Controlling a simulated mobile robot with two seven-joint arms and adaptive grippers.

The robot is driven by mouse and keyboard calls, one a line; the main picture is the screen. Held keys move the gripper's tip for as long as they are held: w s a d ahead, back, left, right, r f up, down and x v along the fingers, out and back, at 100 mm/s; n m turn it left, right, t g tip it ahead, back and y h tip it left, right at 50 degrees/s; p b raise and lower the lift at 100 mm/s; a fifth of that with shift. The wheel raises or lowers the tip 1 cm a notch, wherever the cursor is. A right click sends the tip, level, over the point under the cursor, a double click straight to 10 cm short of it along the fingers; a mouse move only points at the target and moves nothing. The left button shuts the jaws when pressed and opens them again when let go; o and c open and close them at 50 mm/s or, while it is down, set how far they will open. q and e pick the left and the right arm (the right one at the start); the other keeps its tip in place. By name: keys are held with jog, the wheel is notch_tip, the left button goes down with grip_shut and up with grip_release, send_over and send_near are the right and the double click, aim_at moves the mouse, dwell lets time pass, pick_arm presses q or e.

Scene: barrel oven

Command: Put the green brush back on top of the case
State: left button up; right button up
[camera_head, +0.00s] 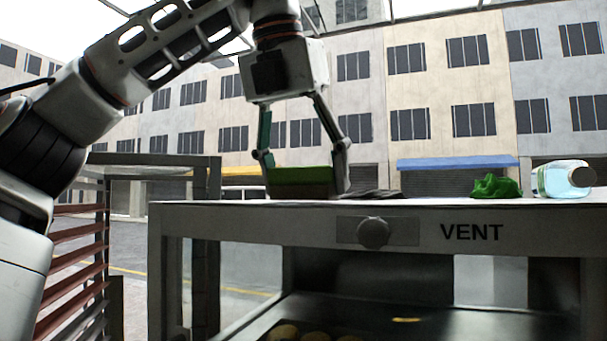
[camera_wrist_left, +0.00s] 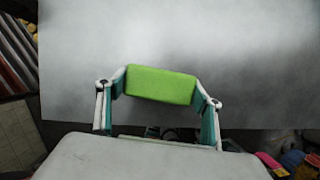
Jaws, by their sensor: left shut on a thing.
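The green brush (camera_head: 301,175) is held between the fingers of my left gripper (camera_head: 303,158), which is shut on it. It is level, low over the left part of the top of the case (camera_head: 470,208), a grey oven marked VENT. Its darker lower part is at the top surface; I cannot tell for sure whether it touches. In the left wrist view the brush (camera_wrist_left: 160,84) lies across between the two fingertips, with the grey case top (camera_wrist_left: 250,60) behind it. My right gripper is not in view.
A dark flat cloth (camera_head: 376,194) lies just right of the brush. A crumpled green cloth (camera_head: 495,186) and a lying clear bottle (camera_head: 563,180) are on the right of the top. A knob (camera_head: 373,232) sticks out in front. A slatted rack (camera_head: 75,255) stands left.

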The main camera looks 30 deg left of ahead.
pick_arm(q)
jog(key=o, duration=1)
jog(key=shift+f, duration=0.1)
jog(key=shift+o, duration=0.2)
jog(key=shift+f, duration=0.1)
jog(key=v, duration=0.8)
jog(key=shift+w+a, duration=0.2)
jog(key=shift+a, duration=0.15)
